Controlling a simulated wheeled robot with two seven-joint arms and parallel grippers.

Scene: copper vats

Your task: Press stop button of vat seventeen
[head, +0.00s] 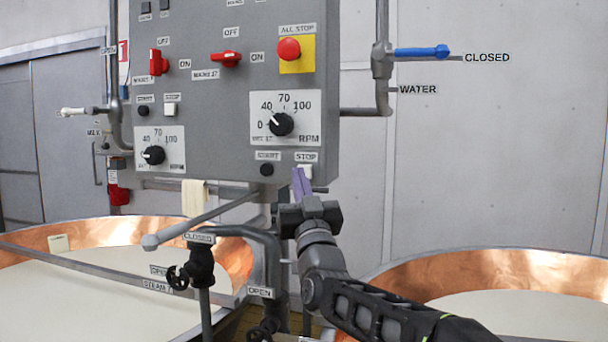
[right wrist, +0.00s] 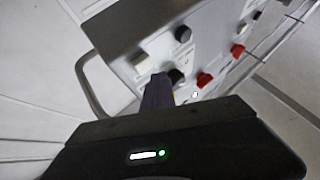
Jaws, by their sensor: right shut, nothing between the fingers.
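The grey control panel (head: 215,90) hangs above the vats. Its lower right corner has a white button under a STOP label (head: 306,157), partly hidden behind my right gripper (head: 300,180). A black START button (head: 266,169) sits left of it. My right gripper is shut and empty, its purple fingers pointing up at the STOP button; I cannot tell whether they touch it. In the right wrist view the shut fingers (right wrist: 157,92) lie in front of the tilted panel, with a white button (right wrist: 140,62) just beyond them. My left gripper is not in view.
An RPM dial (head: 281,124) and a red ALL STOP button (head: 289,49) are above. Another white button (head: 170,109) is farther left. Pipes and a valve lever (head: 190,228) are below left. Copper vats (head: 490,270) stand either side.

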